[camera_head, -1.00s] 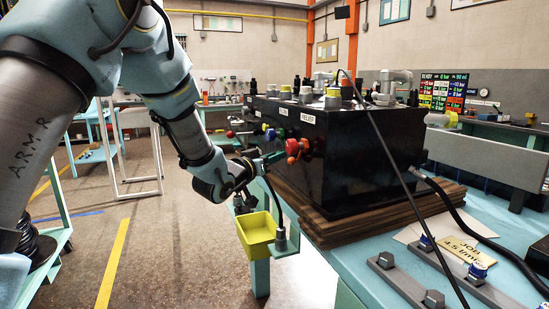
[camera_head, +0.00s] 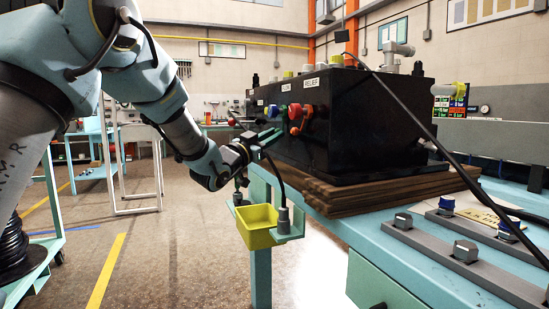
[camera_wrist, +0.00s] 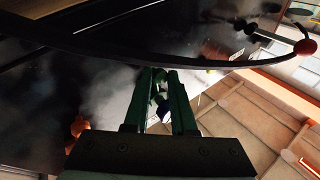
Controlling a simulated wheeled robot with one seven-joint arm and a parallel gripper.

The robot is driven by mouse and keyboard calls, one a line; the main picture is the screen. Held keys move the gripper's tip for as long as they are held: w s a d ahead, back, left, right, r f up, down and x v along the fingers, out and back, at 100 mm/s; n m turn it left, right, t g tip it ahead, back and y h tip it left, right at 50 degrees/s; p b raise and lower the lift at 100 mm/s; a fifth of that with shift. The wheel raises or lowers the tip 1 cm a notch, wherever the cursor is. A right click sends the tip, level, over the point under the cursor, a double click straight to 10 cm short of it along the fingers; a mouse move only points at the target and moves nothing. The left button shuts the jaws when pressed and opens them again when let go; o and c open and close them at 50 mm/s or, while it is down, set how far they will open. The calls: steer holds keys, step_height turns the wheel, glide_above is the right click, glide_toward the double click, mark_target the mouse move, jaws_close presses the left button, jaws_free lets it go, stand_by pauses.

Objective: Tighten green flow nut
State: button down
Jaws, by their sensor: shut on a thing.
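The black box (camera_head: 350,125) stands on the bench with a row of coloured fittings on its front face. In the head view my gripper (camera_head: 270,141) reaches up to that face, below the blue fitting (camera_head: 284,111). The green flow nut is hard to make out there, hidden by or blending with the fingers. In the wrist view my gripper (camera_wrist: 160,90) points at the dark face, its fingers close together around a small green piece (camera_wrist: 157,88), seemingly the green nut. A blue bit (camera_wrist: 164,108) shows between the fingers. How far the nut is threaded cannot be told.
A red-orange knob (camera_head: 300,117) sits right of my gripper under the RELIEF label. A yellow bin (camera_head: 256,226) hangs below my gripper at the bench edge. Grey rails with bolts (camera_head: 465,251) lie at right.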

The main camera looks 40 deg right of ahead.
mark_target(280, 123)
steer(key=shift+w+d+r+m+g+h+b, duration=0.15)
steer(key=shift+w+m+g+h+b, duration=0.45)
steer(key=shift+m+b, duration=0.8)
steer(key=shift+w+d+m+g+h+b, duration=0.35)
steer(key=shift+m+g+b, duration=0.3)
steer(key=shift+m+b, duration=0.8)
steer(key=shift+w+r+m+g+h+b, duration=0.1)
steer(key=shift+w+m+g+h+b, duration=0.5)
steer(key=shift+b, duration=1.25)
steer(key=shift+m+y, duration=0.25)
steer(key=shift+m, duration=0.1)
steer(key=c, duration=1)
jaws_free()
steer(key=shift+g, duration=0.25)
